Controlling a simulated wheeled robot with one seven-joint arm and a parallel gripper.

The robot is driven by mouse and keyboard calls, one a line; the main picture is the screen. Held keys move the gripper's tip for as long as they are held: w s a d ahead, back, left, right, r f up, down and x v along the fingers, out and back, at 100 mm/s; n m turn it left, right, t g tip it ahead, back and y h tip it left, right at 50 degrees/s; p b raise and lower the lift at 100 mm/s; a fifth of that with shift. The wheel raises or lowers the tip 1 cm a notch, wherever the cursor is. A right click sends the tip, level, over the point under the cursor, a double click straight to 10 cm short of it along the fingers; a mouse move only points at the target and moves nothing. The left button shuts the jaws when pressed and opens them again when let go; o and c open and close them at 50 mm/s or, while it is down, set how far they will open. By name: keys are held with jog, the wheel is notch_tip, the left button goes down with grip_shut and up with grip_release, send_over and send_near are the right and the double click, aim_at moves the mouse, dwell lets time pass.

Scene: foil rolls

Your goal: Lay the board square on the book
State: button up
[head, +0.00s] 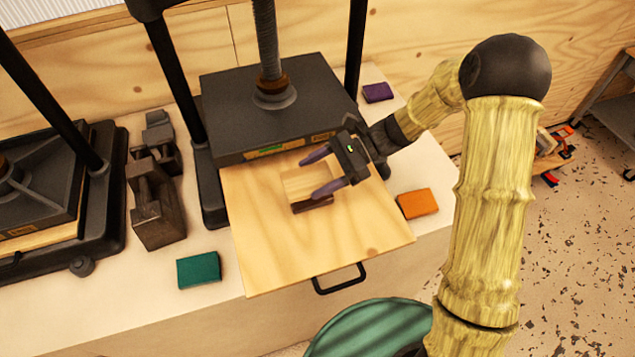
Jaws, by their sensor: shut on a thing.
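A small pale wooden board (303,183) is between the two purple-grey fingers of my gripper (309,178). The gripper is shut on it from the right side. A dark brown book (314,205) lies under the board on the pulled-out wooden tray of the press (350,240). Only the book's near edge shows; the board hides the rest. The board is over the book, with its grain running left to right. From this view I cannot tell whether the board touches the book or sits a little above it.
The black press platen (270,105) stands just behind the tray. A teal book (198,270) lies left of the tray, an orange one (417,203) right, a purple one (377,92) behind right. Metal weights (155,205) and another press (50,205) stand at the left.

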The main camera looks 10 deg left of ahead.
aim_at(317, 185)
jog(key=shift+f+p, duration=0.3)
jog(key=shift+f, duration=1.55)
jog(key=shift+f, duration=0.2)
jog(key=o, duration=1)
jog(key=shift+r, duration=0.1)
